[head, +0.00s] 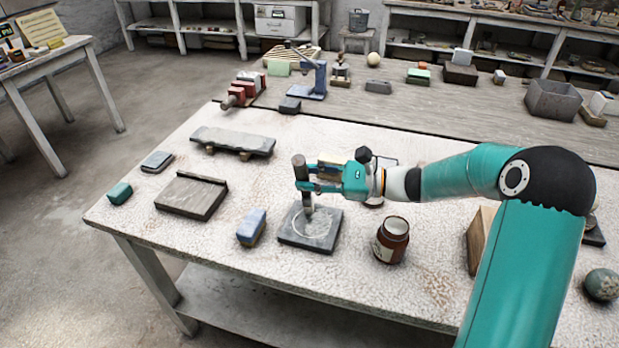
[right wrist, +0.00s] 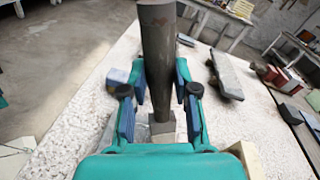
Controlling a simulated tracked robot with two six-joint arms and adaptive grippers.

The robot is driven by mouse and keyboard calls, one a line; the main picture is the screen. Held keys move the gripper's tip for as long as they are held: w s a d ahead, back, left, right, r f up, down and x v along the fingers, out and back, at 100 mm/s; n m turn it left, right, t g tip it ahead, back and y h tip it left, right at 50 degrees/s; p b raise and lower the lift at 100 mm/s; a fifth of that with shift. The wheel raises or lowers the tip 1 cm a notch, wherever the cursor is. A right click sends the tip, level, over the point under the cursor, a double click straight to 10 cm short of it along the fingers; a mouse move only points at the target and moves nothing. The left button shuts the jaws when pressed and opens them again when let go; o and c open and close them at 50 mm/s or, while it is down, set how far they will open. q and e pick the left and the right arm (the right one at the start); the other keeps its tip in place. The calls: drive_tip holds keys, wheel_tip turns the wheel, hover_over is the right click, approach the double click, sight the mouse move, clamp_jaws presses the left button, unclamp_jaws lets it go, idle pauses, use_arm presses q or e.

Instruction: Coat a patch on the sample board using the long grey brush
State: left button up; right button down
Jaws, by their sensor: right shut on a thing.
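My right gripper (head: 308,186) is shut on the long grey brush (head: 300,168), which stands nearly upright. In the right wrist view the brush handle (right wrist: 158,60) rises between the fingers of the gripper (right wrist: 160,100). I cannot tell whether the bristles touch the board. A brown jar (head: 391,240), open on top, stands to the right of the board. My left gripper is not in view.
A blue block (head: 251,227) stands just left of the board. A grey-brown board with a raised edge (head: 190,197) and a grey slab on supports (head: 233,141) lie further left and back. A wooden block (head: 480,238) and a greenish sphere (head: 602,285) are at right.

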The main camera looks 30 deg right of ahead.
drive_tip(key=shift+s+a+r, duration=0.7)
drive_tip(key=shift+a, duration=0.15)
drive_tip(key=shift+f+b, duration=0.35)
drive_tip(key=shift+f, duration=0.15)
drive_tip(key=shift+f, duration=0.25)
idle(0.3)
drive_tip(key=shift+s+a+b, duration=0.65)
drive_tip(key=shift+s+a, duration=0.15)
drive_tip(key=shift+a, duration=0.1)
